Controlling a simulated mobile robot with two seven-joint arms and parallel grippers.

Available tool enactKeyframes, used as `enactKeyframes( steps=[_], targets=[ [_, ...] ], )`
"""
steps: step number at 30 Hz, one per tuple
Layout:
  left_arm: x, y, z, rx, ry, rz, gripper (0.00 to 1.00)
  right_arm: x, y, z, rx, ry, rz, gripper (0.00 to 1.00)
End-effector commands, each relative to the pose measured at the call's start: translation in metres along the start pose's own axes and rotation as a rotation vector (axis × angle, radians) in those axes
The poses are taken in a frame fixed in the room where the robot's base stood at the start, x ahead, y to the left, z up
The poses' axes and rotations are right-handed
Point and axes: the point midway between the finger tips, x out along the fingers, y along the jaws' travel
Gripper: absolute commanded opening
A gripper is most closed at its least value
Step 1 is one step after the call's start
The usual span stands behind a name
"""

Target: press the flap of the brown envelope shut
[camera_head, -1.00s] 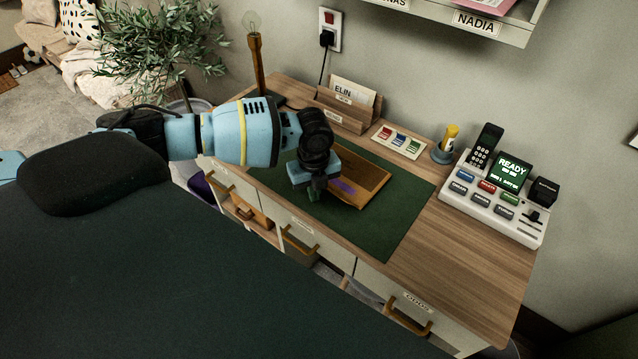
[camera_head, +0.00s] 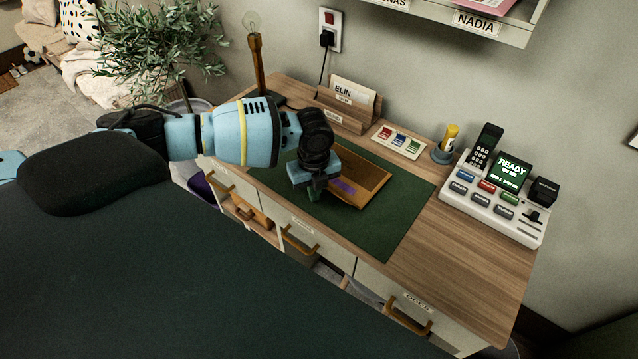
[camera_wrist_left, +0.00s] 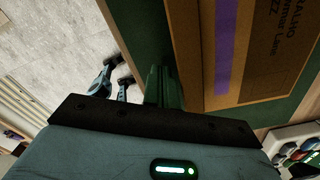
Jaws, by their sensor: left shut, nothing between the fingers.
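The brown envelope (camera_head: 372,184) lies on the dark green desk mat (camera_head: 400,215), partly hidden by my left arm. A purple strip (camera_head: 344,187) runs near its left end. In the left wrist view the envelope (camera_wrist_left: 270,75) shows printed text, the purple strip (camera_wrist_left: 226,45) and a brown border beyond it. I cannot tell how far the flap stands open. My left gripper (camera_head: 314,193) points down, shut and empty, just left of the envelope's strip end. Its green fingers (camera_wrist_left: 163,85) show beside the envelope edge in the left wrist view; contact cannot be told.
A letter holder (camera_head: 343,113), a card with coloured tabs (camera_head: 398,142), a glue-like bottle in a blue cup (camera_head: 444,148) and a console (camera_head: 492,200) stand toward the back and right. A lamp (camera_head: 257,65) stands at the back left. The mat's right part is clear.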

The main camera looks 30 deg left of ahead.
Motion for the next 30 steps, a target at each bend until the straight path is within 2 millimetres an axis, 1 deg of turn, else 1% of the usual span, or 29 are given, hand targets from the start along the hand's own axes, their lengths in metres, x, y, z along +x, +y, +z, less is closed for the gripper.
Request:
enactKeyframes(
  steps=[7, 13, 30],
  targets=[
    [-0.004, 0.0, 0.0, -0.001, -0.001, -0.001, 0.0, -0.001, 0.003, -0.006, -0.011, 0.01, 0.001, 0.47],
    [-0.004, 0.0, 0.0, 0.0, 0.0, 0.0, 0.0, -0.002, 0.004, -0.005, -0.015, 0.009, 0.0, 0.47],
    [-0.002, -0.016, 0.008, 0.0, 0.001, 0.001, 0.0, 0.001, 0.0, 0.01, -0.002, -0.018, -0.002, 0.47]
  ],
)
